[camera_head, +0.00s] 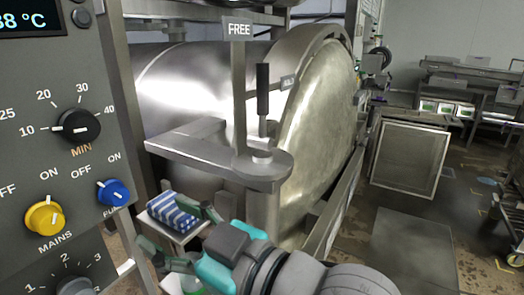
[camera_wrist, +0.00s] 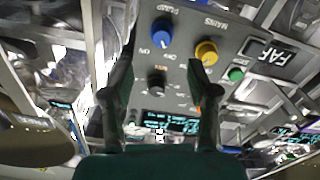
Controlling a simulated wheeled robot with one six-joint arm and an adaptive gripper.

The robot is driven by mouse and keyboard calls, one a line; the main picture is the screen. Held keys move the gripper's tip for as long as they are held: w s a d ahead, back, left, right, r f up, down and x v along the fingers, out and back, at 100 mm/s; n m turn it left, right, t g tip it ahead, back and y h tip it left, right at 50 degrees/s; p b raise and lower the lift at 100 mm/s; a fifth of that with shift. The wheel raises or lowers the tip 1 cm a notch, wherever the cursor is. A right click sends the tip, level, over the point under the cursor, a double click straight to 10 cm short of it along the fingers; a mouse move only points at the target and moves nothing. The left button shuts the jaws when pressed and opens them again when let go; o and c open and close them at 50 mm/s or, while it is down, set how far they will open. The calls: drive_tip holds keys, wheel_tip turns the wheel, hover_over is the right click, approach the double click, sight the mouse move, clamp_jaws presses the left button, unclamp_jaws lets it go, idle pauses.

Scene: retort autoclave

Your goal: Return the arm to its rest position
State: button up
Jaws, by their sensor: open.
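My arm (camera_head: 325,278) reaches in from the bottom of the head view, with grey links and teal parts at the wrist. My gripper (camera_head: 176,230) points left, towards the control panel (camera_head: 75,160). In the wrist view my gripper (camera_wrist: 163,66) has its two dark fingers well apart, with nothing between them. The panel lies beyond the fingers there, seen upside down, with a blue knob (camera_wrist: 162,33), a yellow knob (camera_wrist: 206,52) and a black knob (camera_wrist: 156,82). I cannot tell the exact gap between fingers and panel.
The large steel retort vessel (camera_head: 200,90) fills the middle, with a grey locking arm (camera_head: 205,155) and a FREE sign (camera_head: 239,29). A blue striped cloth (camera_head: 172,212) lies on a small stand beside my gripper.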

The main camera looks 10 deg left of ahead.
drive_tip(key=w+d+f+m+t+h, duration=0.2)
drive_tip(key=w+d+f+m+t, duration=0.15)
drive_tip(key=f, duration=0.45)
drive_tip(key=w+d+f+m+t+h, duration=0.2)
drive_tip(key=d+f+m, duration=0.25)
drive_tip(key=f, duration=0.35)
drive_tip(key=s+d+f+m+t+h, duration=0.1)
drive_tip(key=s+d+f+m+h, duration=0.15)
drive_tip(key=d+f, duration=0.4)
drive_tip(key=s+d+f+m+t+h, duration=0.1)
drive_tip(key=d+f+m+t+h, duration=0.15)
drive_tip(key=d+f, duration=0.35)
drive_tip(key=s+d+f+m+h, duration=0.3)
drive_tip(key=s+d+f+h, duration=0.2)
drive_tip(key=s+d+f, duration=0.5)
drive_tip(key=s+d+f+g+h, duration=0.1)
drive_tip(key=s+d+h, duration=0.1)
drive_tip(key=s, duration=1.6)
drive_tip(key=shift+s+d+h, duration=0.2)
drive_tip(key=shift+d+h, duration=0.1)
drive_tip(key=shift+d, duration=0.45)
drive_tip(key=shift+c, duration=0.2)
